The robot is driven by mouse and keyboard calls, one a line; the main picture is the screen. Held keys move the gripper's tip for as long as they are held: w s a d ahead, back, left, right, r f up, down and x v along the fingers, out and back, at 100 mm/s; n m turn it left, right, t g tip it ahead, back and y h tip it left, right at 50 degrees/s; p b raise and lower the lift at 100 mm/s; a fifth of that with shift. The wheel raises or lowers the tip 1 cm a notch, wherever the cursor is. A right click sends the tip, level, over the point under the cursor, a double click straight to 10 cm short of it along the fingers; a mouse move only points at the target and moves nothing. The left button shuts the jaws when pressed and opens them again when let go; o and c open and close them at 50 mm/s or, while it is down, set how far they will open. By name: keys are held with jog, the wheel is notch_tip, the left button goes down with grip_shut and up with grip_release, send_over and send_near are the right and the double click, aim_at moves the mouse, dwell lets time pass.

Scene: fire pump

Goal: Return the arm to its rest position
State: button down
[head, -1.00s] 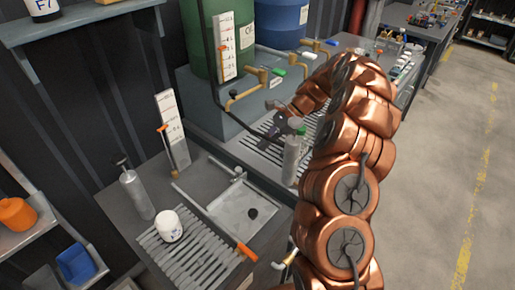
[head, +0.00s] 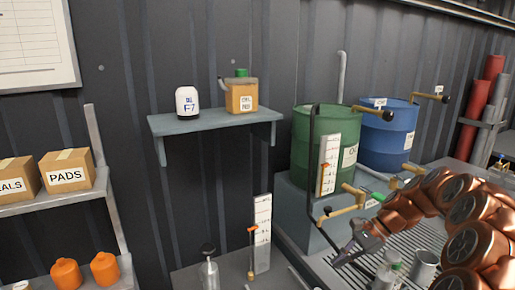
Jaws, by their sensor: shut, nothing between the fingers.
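My copper-coloured arm (head: 470,225) enters at the lower right of the head view and bends over the grated bench. My grey gripper (head: 345,252) is at its end, pointing down and left, shut and empty. It is in front of the green drum's brass tap (head: 345,207), above the grating. Its fingertips are small in the picture.
A green drum (head: 308,150) and a blue drum (head: 388,135) stand behind the arm. A wall shelf (head: 215,121) holds a white jar and a tan can. A gauge board (head: 262,232) and a pump bottle (head: 209,270) stand at lower centre. Boxes sit on the left shelf (head: 50,198).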

jog(key=s+a+r+n+g+h+p, duration=0.1)
jog(key=s+a+r+n+h, duration=0.1)
jog(key=s+a+r+n, duration=0.45)
jog(key=s+a+r+n+g+h+p, duration=0.1)
jog(key=s+a+r, duration=0.15)
jog(key=s, duration=0.65)
jog(key=s+d+f+n+h, duration=0.1)
jog(key=s+d+n+h, duration=0.1)
jog(key=s, duration=0.8)
jog(key=s+d+f+n+h, duration=0.1)
jog(key=s+f+n+h, duration=0.1)
jog(key=s, duration=0.8)
jog(key=shift+s+d+f+n+t+h, duration=0.2)
jog(key=shift+s+d+n+t+h, duration=0.2)
jog(key=shift+n+h, duration=0.6)
